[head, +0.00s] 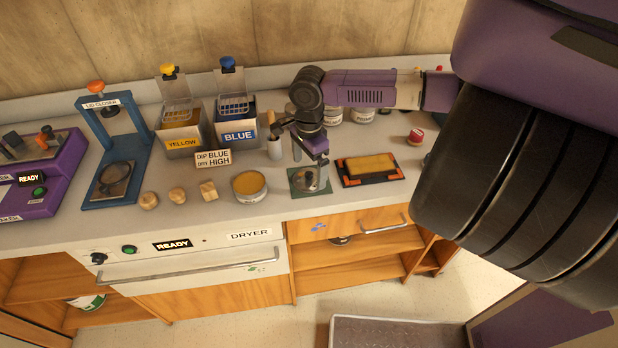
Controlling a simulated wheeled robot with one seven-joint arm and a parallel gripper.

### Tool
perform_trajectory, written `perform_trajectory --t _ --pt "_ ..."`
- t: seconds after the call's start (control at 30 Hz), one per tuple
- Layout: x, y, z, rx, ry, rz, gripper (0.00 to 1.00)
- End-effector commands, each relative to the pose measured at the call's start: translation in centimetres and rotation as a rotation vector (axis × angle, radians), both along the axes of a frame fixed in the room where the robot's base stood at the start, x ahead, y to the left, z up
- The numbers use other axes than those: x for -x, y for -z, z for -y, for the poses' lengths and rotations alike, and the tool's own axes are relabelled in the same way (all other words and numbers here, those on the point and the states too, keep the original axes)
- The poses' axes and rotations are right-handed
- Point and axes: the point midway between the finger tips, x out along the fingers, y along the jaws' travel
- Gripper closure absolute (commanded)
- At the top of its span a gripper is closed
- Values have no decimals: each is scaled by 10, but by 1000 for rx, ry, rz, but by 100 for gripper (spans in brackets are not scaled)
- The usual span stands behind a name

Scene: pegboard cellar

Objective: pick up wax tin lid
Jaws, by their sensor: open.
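An open round tin (249,186) with yellow-orange wax inside stands near the front edge of the counter. To its right is a small green mat (297,188) with a round greyish thing on it, which looks like the wax tin lid (312,183). My gripper (311,170) points down right over this mat, its fingers open. The fingers partly cover the round thing, and I cannot tell whether they touch it.
A black-and-orange tray with a yellow pad (371,166) sits close on the right. A cup with a brush (274,149) and the dip sign (213,158) stand behind. Wooden pieces (178,195) lie left of the tin. The blue lid closer (104,198) is further left.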

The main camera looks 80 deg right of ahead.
Motion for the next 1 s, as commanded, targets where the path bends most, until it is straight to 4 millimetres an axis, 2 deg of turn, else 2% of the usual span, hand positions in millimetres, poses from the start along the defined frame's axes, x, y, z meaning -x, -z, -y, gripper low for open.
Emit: perform_trajectory --t 0.1,0.2,0.43,0.47,0.7,1.0 --pt "0 15 0 0 1 0 0" --pt "0 21 0 -1 0 -1 0" --pt "0 23 0 1 0 1 0" --pt "0 23 0 1 0 1 4" --pt "0 22 0 1 -1 1 51" --pt "0 21 0 1 -1 1 53"
